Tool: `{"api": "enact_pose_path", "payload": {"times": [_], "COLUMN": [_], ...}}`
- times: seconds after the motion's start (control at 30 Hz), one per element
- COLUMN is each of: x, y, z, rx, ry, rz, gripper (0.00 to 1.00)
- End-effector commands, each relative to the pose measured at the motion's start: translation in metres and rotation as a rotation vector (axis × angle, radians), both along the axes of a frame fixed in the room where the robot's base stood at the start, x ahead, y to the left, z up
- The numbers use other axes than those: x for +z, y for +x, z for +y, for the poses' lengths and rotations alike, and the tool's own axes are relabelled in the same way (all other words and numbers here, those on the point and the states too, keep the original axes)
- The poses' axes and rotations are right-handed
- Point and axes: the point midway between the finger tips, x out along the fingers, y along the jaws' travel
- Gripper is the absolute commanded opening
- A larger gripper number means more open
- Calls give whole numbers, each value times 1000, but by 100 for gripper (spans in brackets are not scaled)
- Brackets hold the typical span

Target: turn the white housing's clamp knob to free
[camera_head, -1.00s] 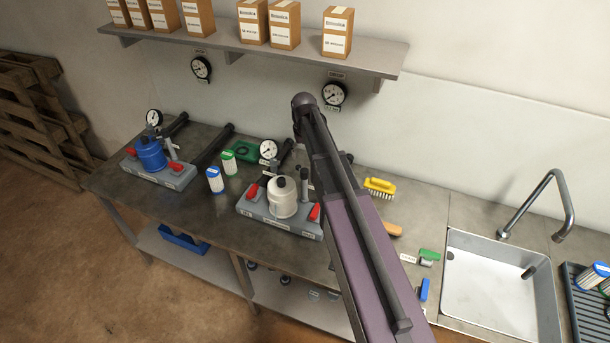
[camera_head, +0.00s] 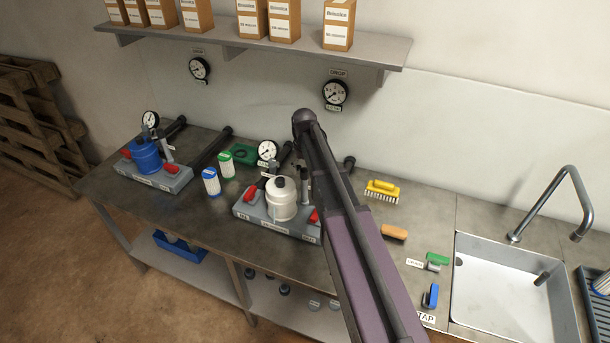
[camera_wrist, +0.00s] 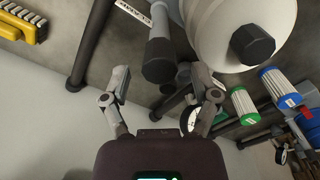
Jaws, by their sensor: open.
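The white housing (camera_head: 281,203) stands on a grey manifold base (camera_head: 262,224) with red levers at its sides. It also shows large at the top of the wrist view (camera_wrist: 228,30), with its black cap. A grey knob on a post (camera_wrist: 160,55), beside a label reading CLAMP (camera_wrist: 134,14), stands next to the housing in the wrist view. My gripper (camera_wrist: 160,88) is open, one finger on either side of the knob's near end. I cannot tell whether they touch. In the head view my arm hides the gripper.
A blue housing (camera_head: 147,154) stands on a second base at left. Two cartridges (camera_head: 211,181) stand between the bases. A shelf (camera_head: 270,45) with boxes hangs above.

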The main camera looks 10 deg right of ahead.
Motion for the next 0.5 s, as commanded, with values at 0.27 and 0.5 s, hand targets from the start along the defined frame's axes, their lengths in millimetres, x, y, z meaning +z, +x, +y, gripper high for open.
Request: {"api": "enact_pose_path", "payload": {"times": [0.27,0.5], "x": [-11,-11], "y": [0,0], "z": [0,0], "rx": [0,0], "ry": [0,0], "rz": [0,0], "gripper": [78,78]}}
